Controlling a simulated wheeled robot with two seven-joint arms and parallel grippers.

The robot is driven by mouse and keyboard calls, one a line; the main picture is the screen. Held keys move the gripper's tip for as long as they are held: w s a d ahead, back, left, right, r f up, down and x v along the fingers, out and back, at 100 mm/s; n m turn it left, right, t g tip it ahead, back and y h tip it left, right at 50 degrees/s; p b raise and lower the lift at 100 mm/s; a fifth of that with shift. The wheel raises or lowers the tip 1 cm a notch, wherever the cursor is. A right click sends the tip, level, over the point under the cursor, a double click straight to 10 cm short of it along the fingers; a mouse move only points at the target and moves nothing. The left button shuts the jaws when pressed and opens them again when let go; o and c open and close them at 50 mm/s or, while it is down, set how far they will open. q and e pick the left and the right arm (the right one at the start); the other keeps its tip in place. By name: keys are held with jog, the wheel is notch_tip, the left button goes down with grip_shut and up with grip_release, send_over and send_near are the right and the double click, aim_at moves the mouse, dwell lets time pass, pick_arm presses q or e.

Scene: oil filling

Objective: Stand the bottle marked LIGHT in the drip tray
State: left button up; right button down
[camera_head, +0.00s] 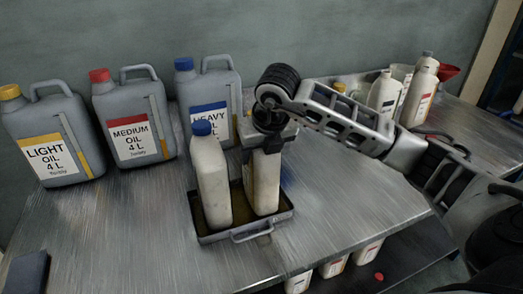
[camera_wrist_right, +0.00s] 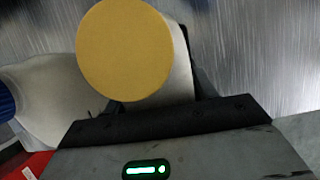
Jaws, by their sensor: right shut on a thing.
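A white bottle (camera_head: 264,182) is upright at the right side of the dark drip tray (camera_head: 221,236). Its base is within the tray; I cannot tell whether it touches the floor. My right gripper (camera_head: 264,143) is shut on its upper part. In the right wrist view its yellow cap (camera_wrist_right: 125,50) shows by the gripper (camera_wrist_right: 165,122). No marking shows on this bottle. A white bottle with a blue cap (camera_head: 209,178) stands beside it in the tray. The word LIGHT shows on a large grey jug with a yellow cap (camera_head: 50,140). My left gripper is not in view.
Grey MEDIUM (camera_head: 132,120) and HEAVY (camera_head: 208,95) jugs stand along the wall behind the tray. White bottles (camera_head: 420,92) and a red funnel (camera_head: 448,72) stand at the back right. More bottles (camera_head: 333,267) sit below the table's front edge. Bare table lies right of the tray.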

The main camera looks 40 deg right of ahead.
jog(key=c, duration=0.5)
grip_release()
jog(key=shift+f, duration=0.1)
jog(key=v, duration=1.2)
jog(key=shift+s, duration=0.15)
